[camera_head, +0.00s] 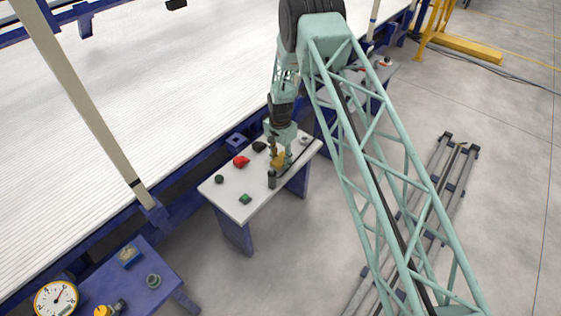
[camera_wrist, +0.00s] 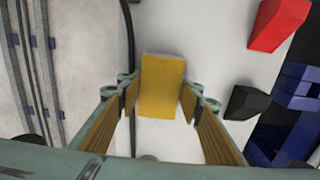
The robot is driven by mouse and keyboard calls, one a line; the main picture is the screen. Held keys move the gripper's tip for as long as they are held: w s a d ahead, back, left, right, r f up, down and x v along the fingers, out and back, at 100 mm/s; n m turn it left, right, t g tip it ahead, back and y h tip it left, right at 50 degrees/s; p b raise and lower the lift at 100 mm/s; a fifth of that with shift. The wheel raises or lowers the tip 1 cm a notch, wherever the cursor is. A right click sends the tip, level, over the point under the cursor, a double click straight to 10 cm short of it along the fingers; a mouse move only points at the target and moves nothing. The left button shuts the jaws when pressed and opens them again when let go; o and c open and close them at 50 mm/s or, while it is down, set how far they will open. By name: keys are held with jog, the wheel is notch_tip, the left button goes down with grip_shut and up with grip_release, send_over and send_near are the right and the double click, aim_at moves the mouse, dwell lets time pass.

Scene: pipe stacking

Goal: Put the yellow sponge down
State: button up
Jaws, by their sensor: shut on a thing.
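The yellow sponge (camera_wrist: 162,86) is a flat-faced block between the two finger pads in the wrist view. My gripper (camera_wrist: 160,98) is shut on it, with one finger on each side. In the head view my gripper (camera_head: 278,150) points down over the right half of a small white table (camera_head: 228,190). The sponge shows there only as a small yellow patch (camera_head: 277,159), partly hidden by the fingers. I cannot tell whether its underside touches the tabletop.
A red object (camera_head: 241,161) and a black object (camera_head: 258,146) lie left of my gripper. A dark upright cylinder (camera_head: 271,179) stands close in front. A green piece (camera_head: 245,199) and a dark round piece (camera_head: 219,179) lie farther left, with bare tabletop between.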

aim_at(280, 159)
jog(key=shift+s+f, duration=0.1)
jog(key=shift+f, duration=0.15)
jog(key=o, duration=1.1)
jog(key=shift+f, duration=0.1)
jog(key=shift+c, duration=0.2)
jog(key=shift+r+p, duration=0.35)
jog(key=shift+r, duration=0.5)
notch_tip(280, 159, up, 11)
jog(key=p, duration=0.2)
jog(key=shift+r, duration=0.2)
jog(key=shift+r, duration=0.1)
